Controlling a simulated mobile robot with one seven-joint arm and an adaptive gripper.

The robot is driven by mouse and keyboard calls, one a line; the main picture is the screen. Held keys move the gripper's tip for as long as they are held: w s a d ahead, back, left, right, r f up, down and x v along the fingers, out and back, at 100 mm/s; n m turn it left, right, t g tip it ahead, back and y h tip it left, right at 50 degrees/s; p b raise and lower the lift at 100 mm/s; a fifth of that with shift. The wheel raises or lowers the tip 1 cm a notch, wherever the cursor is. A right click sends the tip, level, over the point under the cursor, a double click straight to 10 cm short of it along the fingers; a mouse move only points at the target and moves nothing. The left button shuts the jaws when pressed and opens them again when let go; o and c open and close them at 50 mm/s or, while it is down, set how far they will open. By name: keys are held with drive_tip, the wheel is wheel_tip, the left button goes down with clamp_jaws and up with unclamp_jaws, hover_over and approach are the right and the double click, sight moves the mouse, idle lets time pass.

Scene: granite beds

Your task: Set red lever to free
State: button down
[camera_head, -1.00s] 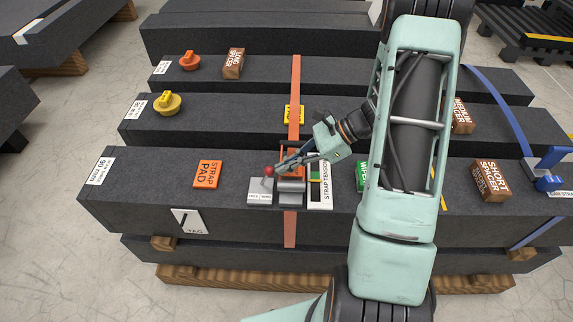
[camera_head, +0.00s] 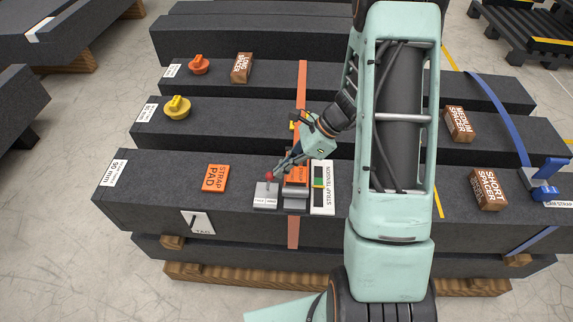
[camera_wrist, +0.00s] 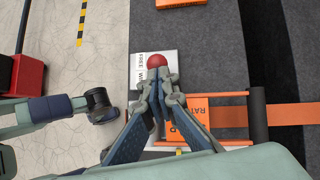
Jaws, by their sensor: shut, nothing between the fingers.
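The red lever shows as a red ball knob (camera_head: 269,176) on a short stem above a grey base plate (camera_head: 265,195) with small lettering. In the wrist view the red knob (camera_wrist: 156,60) is just beyond my fingertips, and the plate (camera_wrist: 144,75) under it reads "FREE" and part of another word. My gripper (camera_head: 277,172) is shut and empty, its tips right beside the knob on its right side in the head view. Whether they touch cannot be told. The fingers hide part of the stem and plate. The orange strap ratchet (camera_head: 296,174) is to the right of the plate.
A strap tension gauge (camera_head: 322,187) stands right of the ratchet. An orange strap pad (camera_head: 215,178) lies to the left on the same granite bed. Brown spacers (camera_head: 487,189) and a blue strap clamp (camera_head: 545,175) are farther right. Yellow (camera_head: 177,108) and orange knobs (camera_head: 199,65) stand behind.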

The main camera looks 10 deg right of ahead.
drive_tip(key=a+h+p, duration=0.1)
drive_tip(key=a+r+h+p, duration=0.1)
drive_tip(key=p, duration=0.1)
drive_tip(key=shift+w+a+r+g, duration=0.1)
drive_tip(key=shift+w+r+g, duration=0.05)
drive_tip(key=shift+w+g, duration=0.15)
drive_tip(key=shift+w+a+h+p, duration=0.15)
drive_tip(key=shift+a+h+p, duration=0.15)
drive_tip(key=shift+a+p, duration=0.1)
drive_tip(key=shift+f, duration=0.2)
drive_tip(key=shift+r, duration=0.1)
drive_tip(key=shift+r+p, duration=0.5)
drive_tip(key=shift+r, duration=0.25)
